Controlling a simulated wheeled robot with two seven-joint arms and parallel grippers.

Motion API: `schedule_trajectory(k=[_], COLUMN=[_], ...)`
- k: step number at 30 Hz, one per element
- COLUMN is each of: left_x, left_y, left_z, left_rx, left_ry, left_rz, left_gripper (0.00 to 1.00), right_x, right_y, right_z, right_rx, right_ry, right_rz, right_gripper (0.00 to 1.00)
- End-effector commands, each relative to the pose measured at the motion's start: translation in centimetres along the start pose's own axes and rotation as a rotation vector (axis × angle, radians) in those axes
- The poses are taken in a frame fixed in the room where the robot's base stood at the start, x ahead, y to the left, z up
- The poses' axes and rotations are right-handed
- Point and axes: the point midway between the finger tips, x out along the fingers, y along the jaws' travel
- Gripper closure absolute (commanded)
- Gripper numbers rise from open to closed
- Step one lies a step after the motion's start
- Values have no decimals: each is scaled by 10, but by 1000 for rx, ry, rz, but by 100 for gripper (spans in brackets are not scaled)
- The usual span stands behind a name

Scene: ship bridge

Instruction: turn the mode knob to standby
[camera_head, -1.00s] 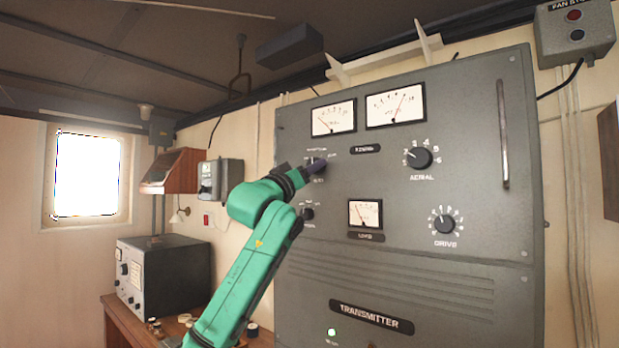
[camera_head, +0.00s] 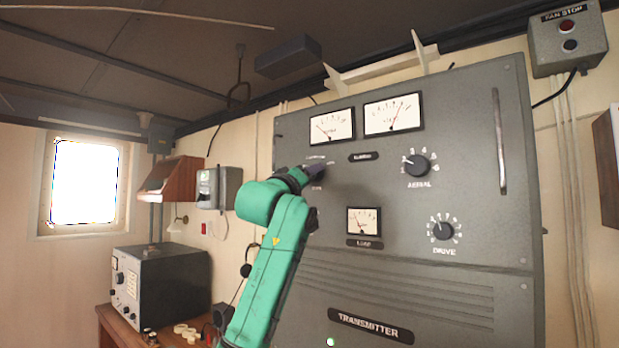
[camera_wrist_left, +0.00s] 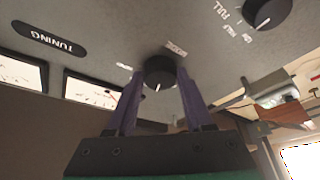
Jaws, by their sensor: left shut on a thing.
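The mode knob (camera_wrist_left: 160,70) is a round black knob with a white pointer line, on the grey transmitter panel (camera_head: 420,215). In the wrist view it sits between the two purple fingers of my left gripper (camera_wrist_left: 159,84), which is shut on it. The pointer line runs toward the gripper side of the picture. The small labels around the knob are too blurred to read. In the head view my left gripper (camera_head: 315,172) is against the panel's upper left and hides the knob. My right gripper is not in view.
Right of the gripper are the aerial knob (camera_head: 417,165) and drive knob (camera_head: 443,231); meters (camera_head: 332,124) are above. Another black knob (camera_wrist_left: 268,12) shows close by in the wrist view. A vertical handle (camera_head: 502,140) stands out at the panel's right. A desk holds a grey set (camera_head: 165,285).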

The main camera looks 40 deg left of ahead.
Motion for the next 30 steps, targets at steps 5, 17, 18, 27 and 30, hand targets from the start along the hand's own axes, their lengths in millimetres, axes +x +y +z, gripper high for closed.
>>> schedule_trajectory(k=[5,17,18,27,30], left_x=[0,-8,-14,-98,-122], left_y=[-1,-2,-3,-6,-5], left_z=[2,2,4,8,6], left_rx=[1,1,2,1,2], left_ry=[-4,0,0,3,1], left_rz=[-3,2,2,4,3], left_gripper=[18,18,18,18,18], right_x=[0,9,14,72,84], right_y=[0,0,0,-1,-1], right_z=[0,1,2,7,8], right_rx=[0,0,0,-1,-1], right_ry=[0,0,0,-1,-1], right_rz=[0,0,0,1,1], right_gripper=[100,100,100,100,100])
